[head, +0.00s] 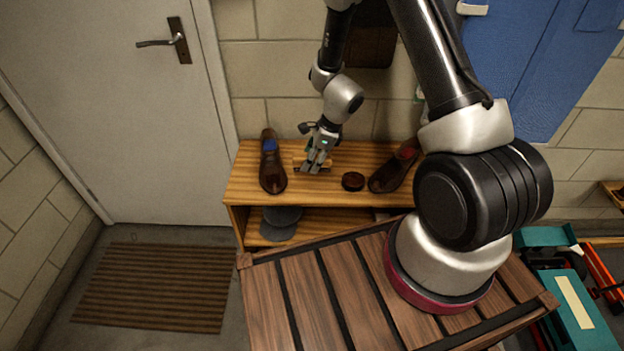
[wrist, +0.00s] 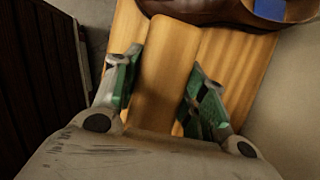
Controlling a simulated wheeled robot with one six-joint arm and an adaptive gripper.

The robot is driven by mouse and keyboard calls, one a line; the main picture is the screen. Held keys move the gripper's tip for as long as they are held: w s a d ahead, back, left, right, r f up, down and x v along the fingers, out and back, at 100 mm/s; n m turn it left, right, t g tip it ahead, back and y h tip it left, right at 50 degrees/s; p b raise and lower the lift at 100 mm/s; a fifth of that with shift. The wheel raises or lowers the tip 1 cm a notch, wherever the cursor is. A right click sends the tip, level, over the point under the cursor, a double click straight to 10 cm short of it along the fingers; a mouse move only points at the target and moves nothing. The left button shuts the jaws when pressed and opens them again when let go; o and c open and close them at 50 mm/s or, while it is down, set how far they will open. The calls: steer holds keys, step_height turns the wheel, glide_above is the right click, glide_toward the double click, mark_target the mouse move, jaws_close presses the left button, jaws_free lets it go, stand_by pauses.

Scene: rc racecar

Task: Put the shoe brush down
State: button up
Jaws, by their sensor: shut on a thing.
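The shoe brush (wrist: 165,75) has a pale wooden back and lies between my two green-padded fingers in the wrist view. My gripper (wrist: 163,66) is shut on it. In the head view my gripper (head: 314,167) points down over the middle of the wooden bench top (head: 245,185). Only a little of the brush (head: 299,163) shows there, at the fingers, low over the wood. Its bristles are hidden, and I cannot tell whether it touches the bench.
A brown shoe with blue inside (head: 271,168) stands left of my gripper. A round dark tin (head: 353,181) and a brown shoe with red inside (head: 393,172) are to the right. The wall is close behind.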

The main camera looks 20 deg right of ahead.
mark_target(307, 183)
step_height(307, 183, down, 7)
steer(key=shift+f, duration=0.1)
stand_by(0.4)
steer(key=o, duration=1.3)
